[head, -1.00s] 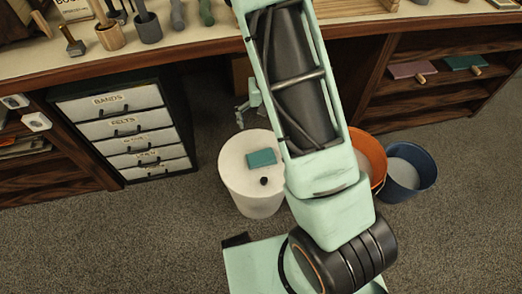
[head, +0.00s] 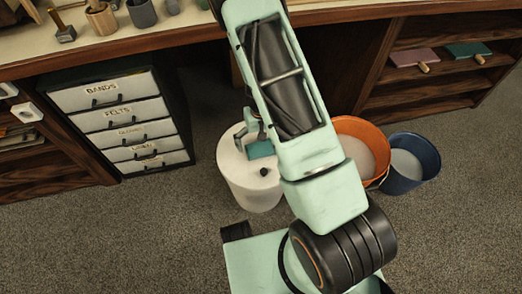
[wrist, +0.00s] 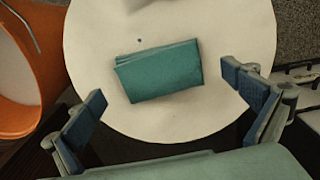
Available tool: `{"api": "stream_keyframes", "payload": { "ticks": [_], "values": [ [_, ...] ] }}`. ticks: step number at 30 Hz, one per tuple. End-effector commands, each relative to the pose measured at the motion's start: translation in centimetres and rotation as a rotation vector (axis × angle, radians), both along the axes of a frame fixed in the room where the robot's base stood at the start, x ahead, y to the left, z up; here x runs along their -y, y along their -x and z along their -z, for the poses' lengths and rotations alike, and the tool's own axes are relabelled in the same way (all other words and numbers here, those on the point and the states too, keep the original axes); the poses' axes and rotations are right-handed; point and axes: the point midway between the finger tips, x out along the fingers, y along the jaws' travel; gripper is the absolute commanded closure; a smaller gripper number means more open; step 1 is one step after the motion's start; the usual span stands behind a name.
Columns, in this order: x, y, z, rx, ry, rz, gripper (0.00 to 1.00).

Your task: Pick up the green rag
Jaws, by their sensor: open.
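The green rag (wrist: 160,71) is a folded teal cloth lying flat on the round white top of a bin (wrist: 215,25) in the wrist view. In the head view the rag (head: 261,149) is partly hidden by my arm and gripper. My gripper (wrist: 168,110) is open and empty, with one blue-padded finger to each side of the rag and apart from it. In the head view only part of my gripper (head: 249,135) shows, over the white bin (head: 252,188) close to the rag.
An orange bucket (head: 344,124) and a blue bucket (head: 412,182) stand right of the white bin. A labelled drawer cabinet (head: 123,114) stands to the left. The workbench edge (head: 150,45) runs behind, with tools on it.

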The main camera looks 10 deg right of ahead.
Motion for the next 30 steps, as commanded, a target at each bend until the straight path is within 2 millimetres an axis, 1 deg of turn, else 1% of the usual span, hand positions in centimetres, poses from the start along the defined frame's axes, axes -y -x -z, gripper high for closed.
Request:
{"api": "stream_keyframes", "payload": {
  "ticks": [1,3,11,19,30],
  "values": [
    [0.0,-0.06,0.87,0.001,0.0,0.001,0.0],
    [0.0,-0.07,1.29,0.001,0.0,0.0,0.0],
    [0.0,-0.1,1.33,0.002,0.0,0.0,0.0],
    [0.0,-0.11,1.31,0.002,0.0,0.0,0.3],
    [0.0,-0.12,1.11,0.002,0.0,0.001,0.3]
  ]
}}
